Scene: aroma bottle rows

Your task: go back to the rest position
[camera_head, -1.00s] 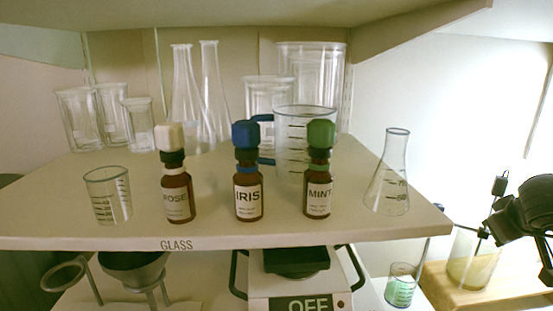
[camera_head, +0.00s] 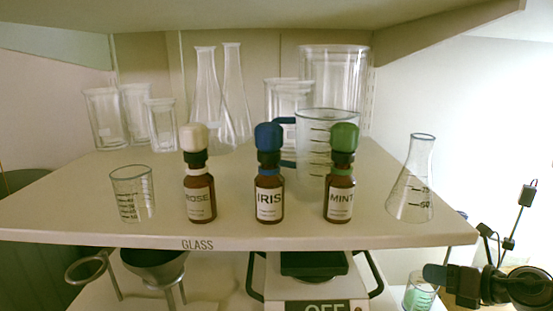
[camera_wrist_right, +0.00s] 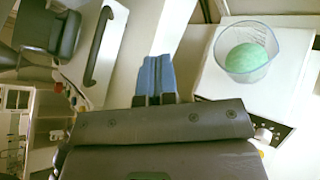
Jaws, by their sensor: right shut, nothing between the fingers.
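My right gripper (camera_head: 432,273) is at the lower right of the head view, below the shelf board's level and beside its right end. It is shut and empty; its blue fingertips (camera_wrist_right: 155,75) meet in the right wrist view. My left gripper is not in view. Three brown bottles stand upright in a row near the shelf's front edge: ROSE with a cream cap (camera_head: 198,195), IRIS with a blue cap (camera_head: 269,196) and MINT with a green cap (camera_head: 341,194). The right gripper is apart from all of them.
The shelf (camera_head: 110,232) also holds a small beaker (camera_head: 132,195), a conical flask (camera_head: 411,185) and several glass vessels behind. Below are a balance (camera_head: 313,266), a funnel (camera_head: 153,265) and a beaker with green contents (camera_head: 419,293), close to my right gripper; it also shows in the right wrist view (camera_wrist_right: 246,52).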

